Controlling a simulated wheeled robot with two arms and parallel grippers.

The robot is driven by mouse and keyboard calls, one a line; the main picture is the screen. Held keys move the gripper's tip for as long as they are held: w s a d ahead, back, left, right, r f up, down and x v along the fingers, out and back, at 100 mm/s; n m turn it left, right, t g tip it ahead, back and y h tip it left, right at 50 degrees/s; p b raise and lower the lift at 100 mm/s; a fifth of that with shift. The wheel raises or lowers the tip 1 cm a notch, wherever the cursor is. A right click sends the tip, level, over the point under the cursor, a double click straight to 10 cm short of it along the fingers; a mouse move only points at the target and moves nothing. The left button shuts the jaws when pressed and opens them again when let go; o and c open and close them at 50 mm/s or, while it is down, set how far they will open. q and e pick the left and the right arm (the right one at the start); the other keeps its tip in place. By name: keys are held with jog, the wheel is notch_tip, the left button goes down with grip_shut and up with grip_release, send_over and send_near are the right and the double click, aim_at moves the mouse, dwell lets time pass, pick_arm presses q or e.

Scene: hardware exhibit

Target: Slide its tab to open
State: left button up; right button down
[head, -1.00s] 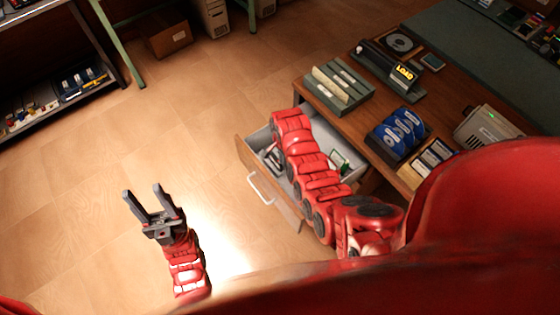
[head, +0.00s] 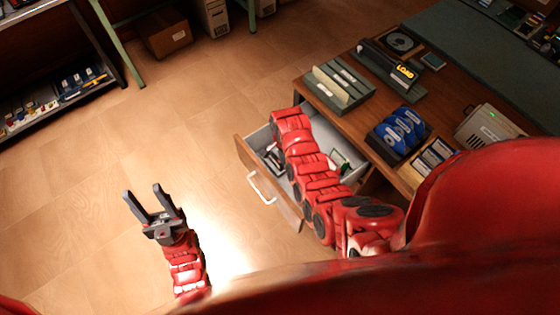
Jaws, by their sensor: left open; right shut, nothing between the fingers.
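My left gripper (head: 153,192) is open and empty above the bare floor, left of the drawer. My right arm reaches over the open drawer (head: 262,184) of the wooden desk, and its gripper is hidden beneath or behind the arm. Small dark and pale items (head: 273,158) lie in the drawer left of the arm, too small to make out. A green-edged item (head: 340,160) lies in the drawer right of the arm. I cannot tell which thing carries the tab, and no tab shows clearly.
On the desk (head: 327,115) stand a grey-green file box (head: 340,85), a black device with a yellow LOAD label (head: 404,73), blue discs in a holder (head: 402,130) and a beige box (head: 487,128). A shelf (head: 60,105) stands at left. The floor between is clear.

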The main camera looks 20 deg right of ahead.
dwell(1.1)
jog(key=shift+f+b, duration=1.35)
jog(key=shift+f, duration=0.05)
jog(key=shift+w+a+b, duration=0.25)
jog(key=shift+w+b, duration=0.4)
jog(key=shift+b, duration=0.1)
dwell(0.3)
jog(key=shift+s+d, duration=0.1)
jog(key=shift+s, duration=0.05)
dwell(0.6)
notch_tip(320, 180, up, 7)
jog(key=p, duration=0.2)
jog(key=shift+p, duration=0.4)
